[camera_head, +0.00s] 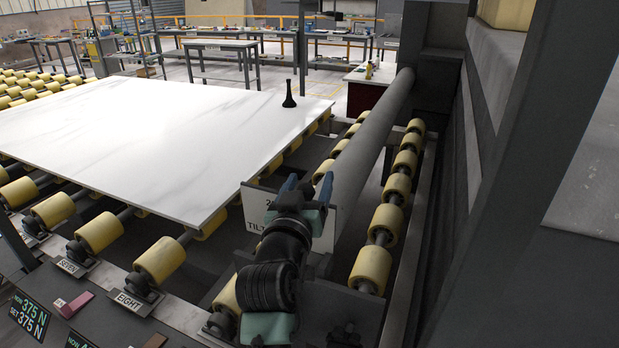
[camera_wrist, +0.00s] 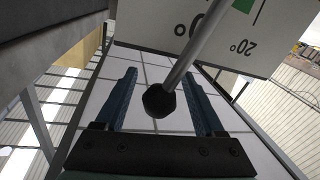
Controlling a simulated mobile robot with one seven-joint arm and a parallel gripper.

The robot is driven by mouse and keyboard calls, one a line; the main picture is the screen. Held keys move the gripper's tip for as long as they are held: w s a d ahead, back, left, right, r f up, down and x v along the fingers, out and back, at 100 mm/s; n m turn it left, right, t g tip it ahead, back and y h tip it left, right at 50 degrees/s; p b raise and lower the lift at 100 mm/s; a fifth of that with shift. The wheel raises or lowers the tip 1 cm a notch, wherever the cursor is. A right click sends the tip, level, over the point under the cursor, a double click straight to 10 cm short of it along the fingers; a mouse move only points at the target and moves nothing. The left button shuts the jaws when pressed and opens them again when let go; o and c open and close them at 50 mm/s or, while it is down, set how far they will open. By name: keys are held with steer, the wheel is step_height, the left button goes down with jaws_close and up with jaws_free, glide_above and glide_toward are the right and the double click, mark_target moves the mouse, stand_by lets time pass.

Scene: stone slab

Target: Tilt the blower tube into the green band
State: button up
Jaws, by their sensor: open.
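The blower tube (camera_head: 372,137) is a long grey cylinder running away from me beside the white slab. A white plate (camera_head: 256,207) with partly hidden "TILT" lettering stands at its near end. In the wrist view, a white dial plate (camera_wrist: 258,62) carries degree marks, "20°" among them, and a green band (camera_wrist: 244,5) at the top edge. A grey lever rod (camera_wrist: 196,50) with a dark knob (camera_wrist: 159,101) crosses it. My gripper (camera_head: 306,186) is open. Its blue fingers (camera_wrist: 160,73) lie on either side of the knob, with gaps showing. My arm hides part of the plate.
The white slab (camera_head: 150,130) rests on yellow rollers (camera_head: 95,231), with a black cone-shaped object (camera_head: 289,96) near its far right. More rollers (camera_head: 390,217) line the tube's right side. A dark frame (camera_head: 520,150) stands close on the right. A control panel (camera_head: 60,305) lies at lower left.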

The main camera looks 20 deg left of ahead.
steer(key=shift+w, duration=0.2)
jaws_close()
stand_by(0.3)
stand_by(1.1)
